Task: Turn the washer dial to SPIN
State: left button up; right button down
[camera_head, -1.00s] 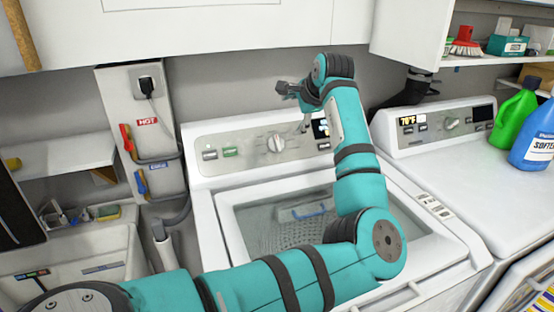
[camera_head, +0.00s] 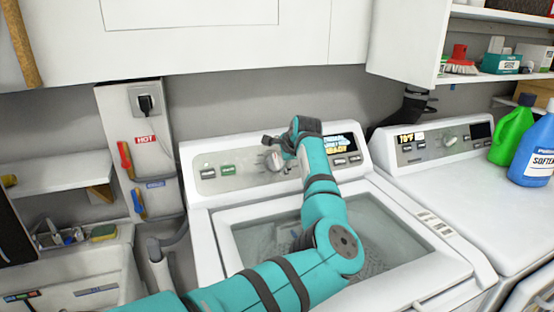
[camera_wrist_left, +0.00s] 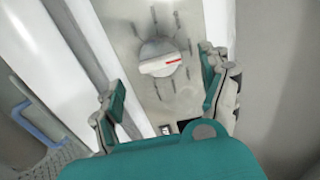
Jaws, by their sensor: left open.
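The washer (camera_head: 205,210) stands in the middle with its control panel along the back. Its dial (camera_head: 273,161) is a pale round knob with tick marks around it. In the left wrist view the dial (camera_wrist_left: 158,62) has a raised bar with a red mark pointing right in that picture. The tick labels are too small to read. My left gripper (camera_head: 277,147) is at the dial, partly covering it in the head view. In the left wrist view my left gripper (camera_wrist_left: 164,80) is open, its fingers on either side of the dial with gaps showing. My right gripper is out of view.
The washer's display (camera_head: 341,143) is lit with blurred text. The dryer (camera_head: 420,165) stands to the right, with a green bottle (camera_head: 512,128) and a blue bottle (camera_head: 535,150) on top. A sink (camera_head: 65,265) is at left. Wall cabinets (camera_head: 220,35) hang above.

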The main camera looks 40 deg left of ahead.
aim_at(277, 160)
pick_arm(q)
jog(key=shift+x, duration=2.25)
jog(key=c, duration=1.2)
jog(key=shift+p, duration=0.35)
